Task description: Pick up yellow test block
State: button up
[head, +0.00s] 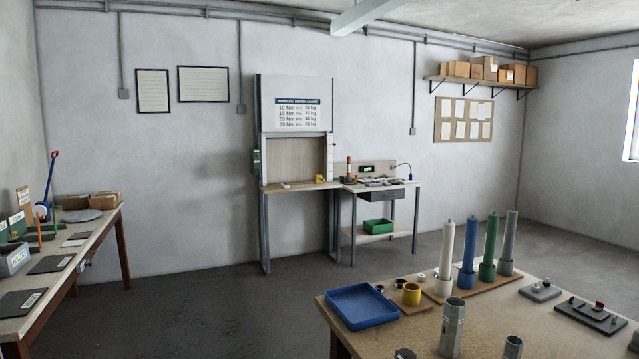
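A small yellow block (319,179) sits on the ledge at the front of the tall grey shutter stand (264,225) at the back wall, near the right end of the ledge. It is small and far away, so its exact shape is hard to tell. Another yellow thing, a round cup-like piece (411,294), stands on the near table at the lower right. My gripper is not in this view.
The near table (470,322) holds a blue tray (361,306), several upright cylinders and grey parts. A bench (378,187) with a green bin (378,226) below adjoins the stand. A side table (105,217) stands at the left. Open floor (215,300) lies between.

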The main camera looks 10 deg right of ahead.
aim_at(318, 180)
jog(key=u, duration=0.35)
jog(key=i, duration=5.45)
jog(key=z, duration=1.4)
jog(key=i, duration=4.05)
jog(key=u, duration=1.35)
